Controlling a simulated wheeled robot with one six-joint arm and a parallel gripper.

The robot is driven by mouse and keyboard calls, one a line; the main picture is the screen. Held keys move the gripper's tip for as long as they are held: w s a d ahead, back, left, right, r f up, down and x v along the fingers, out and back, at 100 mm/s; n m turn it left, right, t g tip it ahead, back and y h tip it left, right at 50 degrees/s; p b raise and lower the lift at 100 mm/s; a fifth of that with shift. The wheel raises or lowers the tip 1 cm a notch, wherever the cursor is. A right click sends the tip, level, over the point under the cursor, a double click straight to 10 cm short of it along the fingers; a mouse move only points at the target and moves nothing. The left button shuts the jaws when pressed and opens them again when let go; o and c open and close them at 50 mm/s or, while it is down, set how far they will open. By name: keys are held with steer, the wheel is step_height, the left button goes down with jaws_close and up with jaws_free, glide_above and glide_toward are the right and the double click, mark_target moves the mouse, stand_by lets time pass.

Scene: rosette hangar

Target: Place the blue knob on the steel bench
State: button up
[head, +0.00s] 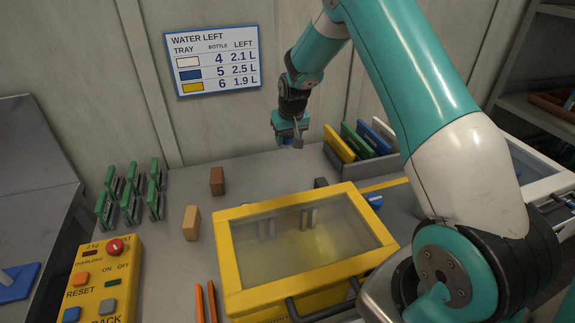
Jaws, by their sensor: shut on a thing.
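My gripper (290,139) is above the back of the grey table, in front of the wall. It is shut on a small blue thing (286,142), which looks like the blue knob; the fingers hide most of it. Another small blue piece (375,200) shows behind the right end of the yellow clear-lidded box (222,255). A grey metal bench (35,150) stands at the left edge, apart from the middle grey table (250,175). I cannot tell which is the steel bench.
Brown (217,181) and tan (191,223) blocks stand left of the yellow box. Several green boards (130,205) stand upright at the table's left. A yellow button panel (103,285) is in front. A rack of coloured plates (345,165) is at the back right. Bare table lies around the blocks.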

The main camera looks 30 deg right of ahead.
mark_target(287, 172)
step_height(287, 172, down, 10)
steer(key=shift+f+p, duration=0.1)
steer(key=shift+p, duration=0.9)
steer(key=shift+f, duration=0.15)
steer(key=o, duration=0.9)
